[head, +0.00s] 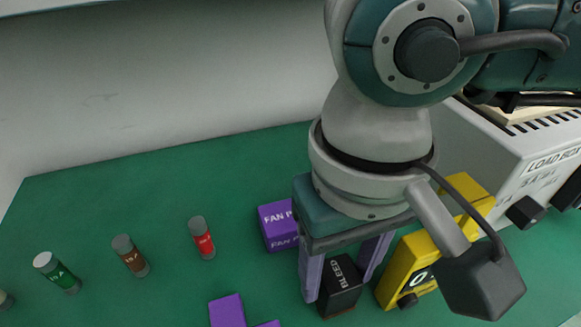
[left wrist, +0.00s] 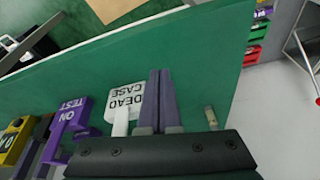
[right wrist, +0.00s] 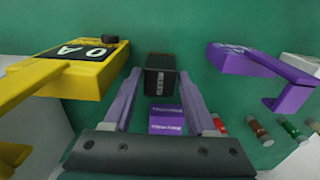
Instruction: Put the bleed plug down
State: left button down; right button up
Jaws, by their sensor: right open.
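The bleed plug (head: 340,289) is a black block with a white BLEED label. It appears to stand on the green bench top, and it also shows in the right wrist view (right wrist: 160,76). My right gripper (head: 338,282) is open, its two fingers on either side of the plug. In the right wrist view (right wrist: 160,80) a gap of green shows between the plug and each finger. My left gripper (left wrist: 160,72) shows only in the left wrist view, its fingers together with nothing visible between them.
A yellow fixture (head: 408,268) stands close right of the plug, with the load box (head: 541,170) behind. A purple FAN block (head: 277,228) is close left. Red (head: 202,240), brown (head: 131,258) and green (head: 58,275) cylinders stand further left. A white DEAD CASE piece (left wrist: 125,97) is near my left gripper.

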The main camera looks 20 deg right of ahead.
aim_at(340, 269)
jog(key=shift+o, duration=0.5)
notch_tip(340, 269, up, 10)
jog(key=shift+f, duration=0.2)
jog(key=shift+o, duration=0.7)
jog(key=shift+r+m, duration=0.15)
jog(key=shift+m, duration=0.15)
jog(key=shift+o, duration=0.6)
jog(key=shift+m, duration=0.8)
jog(key=m, duration=0.6)
jog(key=shift+w, duration=0.1)
jog(key=m, duration=0.5)
jog(key=shift+w+f+m, duration=0.1)
jog(key=shift+f+m, duration=0.25)
jog(key=shift+m, duration=0.05)
jog(key=m, duration=0.3)
jog(key=shift+d+f, duration=0.1)
jog(key=shift+f+m, duration=0.25)
jog(key=shift+m, duration=0.25)
jog(key=f, duration=0.9)
jog(key=shift+s+f, duration=0.2)
jog(key=shift+f, duration=0.05)
